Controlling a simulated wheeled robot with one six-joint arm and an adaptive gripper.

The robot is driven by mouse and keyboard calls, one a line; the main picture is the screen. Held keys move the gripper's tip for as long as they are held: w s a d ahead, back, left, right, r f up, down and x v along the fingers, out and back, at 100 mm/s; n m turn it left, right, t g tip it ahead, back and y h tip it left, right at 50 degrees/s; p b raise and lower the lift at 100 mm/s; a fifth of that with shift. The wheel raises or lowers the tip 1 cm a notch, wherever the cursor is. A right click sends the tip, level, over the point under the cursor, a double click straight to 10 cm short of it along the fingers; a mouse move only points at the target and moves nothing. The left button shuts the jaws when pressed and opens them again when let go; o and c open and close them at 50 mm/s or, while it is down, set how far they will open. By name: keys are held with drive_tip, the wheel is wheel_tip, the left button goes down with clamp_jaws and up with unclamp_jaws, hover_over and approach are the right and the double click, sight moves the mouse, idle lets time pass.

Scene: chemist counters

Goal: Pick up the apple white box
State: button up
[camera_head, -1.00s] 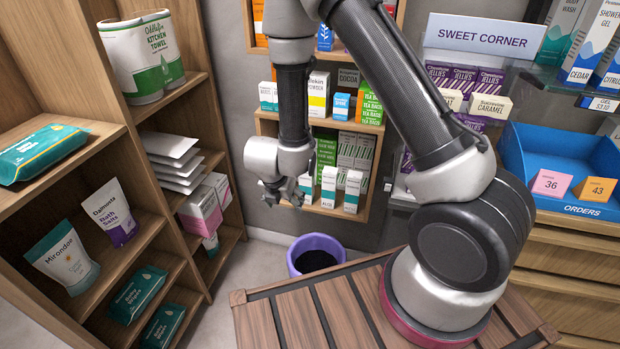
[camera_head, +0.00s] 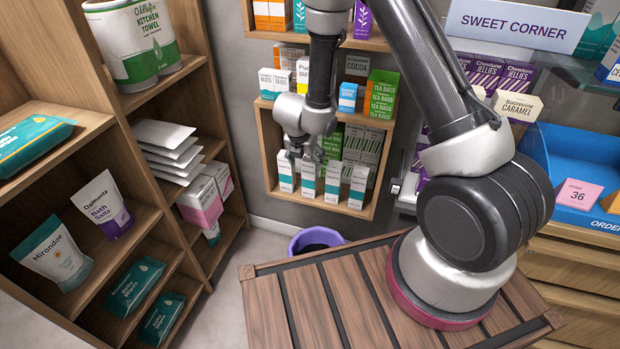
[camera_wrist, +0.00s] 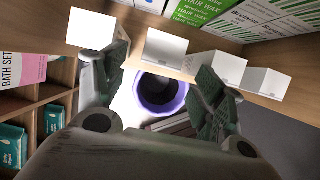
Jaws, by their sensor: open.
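Several tall white boxes with green lower parts stand in a row on the bottom shelf of the wall rack in the head view. They include a far-left box (camera_head: 286,172), a second box (camera_head: 308,181), a third box (camera_head: 332,183) and a right-hand box (camera_head: 358,187). I cannot read which label says apple. My gripper (camera_head: 305,151) is open and empty in front of the upper left boxes. In the wrist view, my open fingers (camera_wrist: 160,92) face the row. One white box end (camera_wrist: 165,48) shows between them, apart from both. The right finger partly covers another box (camera_wrist: 222,66).
Green hair wax boxes (camera_wrist: 205,10) stand close behind the row. A purple bin (camera_head: 316,240) is on the floor below. A brown slatted top (camera_head: 345,300) lies in front. A wooden shelf unit (camera_head: 150,225) stands at left, and a blue orders tray (camera_head: 585,160) at right.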

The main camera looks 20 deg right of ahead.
sight(309, 160)
drive_tip(key=shift+w+d, duration=0.15)
drive_tip(key=shift+w, duration=0.1)
drive_tip(key=x, duration=0.3)
drive_tip(key=w+x, duration=0.1)
drive_tip(key=x, duration=0.1)
drive_tip(key=shift+d, duration=0.4)
drive_tip(key=c, duration=1.4)
